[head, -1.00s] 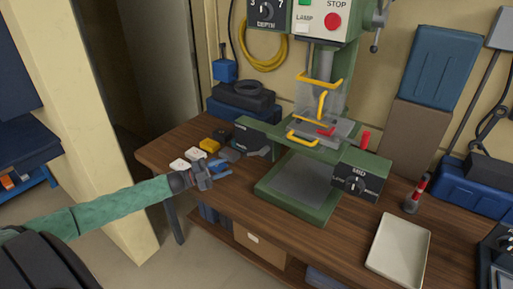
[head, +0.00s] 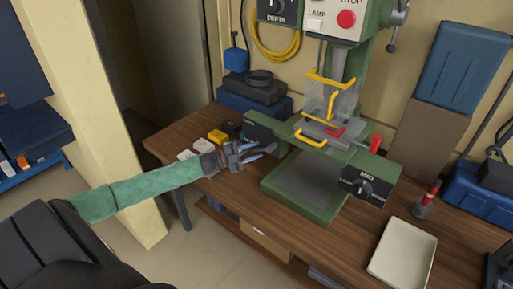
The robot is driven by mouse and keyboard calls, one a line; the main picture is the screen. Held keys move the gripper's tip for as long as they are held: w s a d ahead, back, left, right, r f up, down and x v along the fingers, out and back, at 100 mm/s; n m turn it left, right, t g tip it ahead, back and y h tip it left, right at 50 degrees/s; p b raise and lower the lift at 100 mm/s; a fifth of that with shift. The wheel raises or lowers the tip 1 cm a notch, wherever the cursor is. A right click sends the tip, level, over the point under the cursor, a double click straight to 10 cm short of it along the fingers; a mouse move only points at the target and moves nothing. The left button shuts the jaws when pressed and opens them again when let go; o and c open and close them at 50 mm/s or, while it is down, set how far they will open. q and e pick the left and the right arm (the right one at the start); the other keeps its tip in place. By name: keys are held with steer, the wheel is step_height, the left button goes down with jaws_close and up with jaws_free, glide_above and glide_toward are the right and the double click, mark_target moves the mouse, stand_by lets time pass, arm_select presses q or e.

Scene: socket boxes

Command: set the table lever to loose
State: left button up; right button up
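A green drill press stands on the wooden bench (head: 300,232), with a grey-topped green base (head: 304,182) and a green table arm (head: 325,142) above it. A dark box (head: 264,131) is fixed at the arm's left end. A lever on this box cannot be made out clearly; my gripper covers the area just below it. My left gripper (head: 262,151) is close in front of the box, with its blue-grey fingers apart and pointing right. Nothing shows between them, and I cannot tell whether they touch anything. My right gripper is out of view.
A dark box with a knob marked MID (head: 368,186) is at the arm's right end. Yellow guards (head: 312,139) and a red handle (head: 375,144) are around the drill table. White and yellow blocks (head: 217,136) lie behind my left wrist. A pale tray (head: 403,254) lies front right.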

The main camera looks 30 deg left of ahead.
arm_select(q)
steer(key=shift+w+d+r, duration=0.1)
steer(key=shift+w+d, duration=0.35)
steer(key=shift+w, duration=0.05)
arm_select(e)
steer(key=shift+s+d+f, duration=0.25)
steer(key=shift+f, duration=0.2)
arm_select(q)
jaws_close()
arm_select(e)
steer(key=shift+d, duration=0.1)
arm_select(q)
steer(key=shift+s+r, duration=0.1)
steer(key=shift+r, duration=0.05)
